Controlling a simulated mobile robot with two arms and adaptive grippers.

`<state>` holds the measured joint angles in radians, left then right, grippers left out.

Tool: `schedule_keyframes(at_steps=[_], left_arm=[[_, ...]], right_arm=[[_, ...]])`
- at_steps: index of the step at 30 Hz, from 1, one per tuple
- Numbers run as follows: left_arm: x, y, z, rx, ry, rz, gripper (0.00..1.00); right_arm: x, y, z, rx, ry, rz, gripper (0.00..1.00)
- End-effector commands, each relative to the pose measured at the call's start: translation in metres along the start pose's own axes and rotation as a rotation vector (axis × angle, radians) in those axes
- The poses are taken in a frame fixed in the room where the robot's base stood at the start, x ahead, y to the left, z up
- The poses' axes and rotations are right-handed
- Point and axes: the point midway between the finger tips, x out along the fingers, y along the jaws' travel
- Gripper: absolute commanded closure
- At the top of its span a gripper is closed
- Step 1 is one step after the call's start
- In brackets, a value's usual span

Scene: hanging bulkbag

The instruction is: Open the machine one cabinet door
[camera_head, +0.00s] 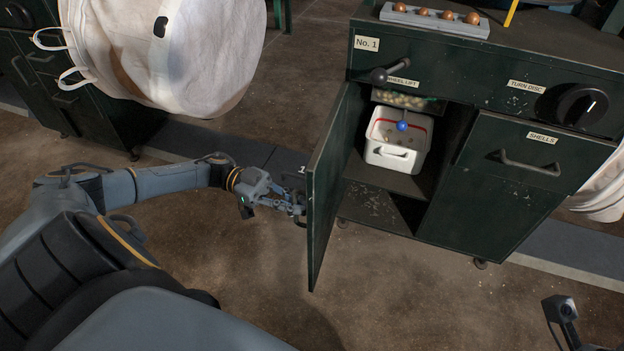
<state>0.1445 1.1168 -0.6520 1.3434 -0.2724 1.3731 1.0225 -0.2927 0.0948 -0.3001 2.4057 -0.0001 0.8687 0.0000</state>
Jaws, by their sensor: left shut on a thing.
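The machine one cabinet (440,130) is dark green and carries a "No. 1" label at its upper left. Its door (325,190) stands swung open toward me, hinged on the left of the opening. My left gripper (298,207) is at the outer left face of the door, near its lower half, shut on a part of it, likely the handle, which the fingers hide. Inside the opening a white bin (397,150) with a red rim stands on a shelf. My right gripper is not clearly in view.
A large white bulk bag (175,55) hangs at upper left, before another dark cabinet (50,75). On the machine are a lever (390,71), a black dial (583,104) and a shells drawer (530,157). The floor in front is clear.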

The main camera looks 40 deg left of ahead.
Motion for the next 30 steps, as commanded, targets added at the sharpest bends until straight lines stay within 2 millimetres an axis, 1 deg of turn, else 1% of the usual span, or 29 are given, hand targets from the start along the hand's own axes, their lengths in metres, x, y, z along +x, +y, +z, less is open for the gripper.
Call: schedule_keyframes(at_steps=[1, 3, 6, 12, 18, 28, 29, 30], left_arm=[[-0.007, -0.002, 0.004, 0.006, -0.002, 0.029, 1.0], [-0.015, -0.003, 0.003, 0.004, -0.001, 0.068, 1.0], [-0.025, -0.002, 0.003, 0.0, -0.002, 0.064, 1.0], [-0.037, -0.004, 0.002, 0.0, -0.001, 0.065, 1.0], [-0.041, -0.004, 0.001, 0.0, -0.001, 0.065, 1.0], [-0.041, -0.004, 0.001, 0.0, 0.0, 0.065, 1.0], [-0.041, -0.004, 0.001, 0.0, 0.0, 0.065, 0.86], [-0.041, -0.004, 0.001, 0.0, 0.0, 0.065, 0.78]], right_arm=[[-0.001, 0.0, 0.001, -0.002, 0.02, -0.007, 0.6], [0.002, 0.0, 0.002, -0.004, 0.033, -0.013, 0.6], [0.005, 0.0, 0.003, -0.006, 0.049, -0.019, 0.6], [0.01, -0.001, 0.004, -0.009, 0.067, -0.027, 0.6], [0.012, -0.001, 0.004, -0.01, 0.071, -0.03, 0.6], [0.012, -0.001, 0.004, -0.01, 0.071, -0.03, 0.6], [0.012, -0.001, 0.004, -0.01, 0.071, -0.03, 0.6], [0.012, -0.001, 0.004, -0.01, 0.071, -0.03, 0.6]])
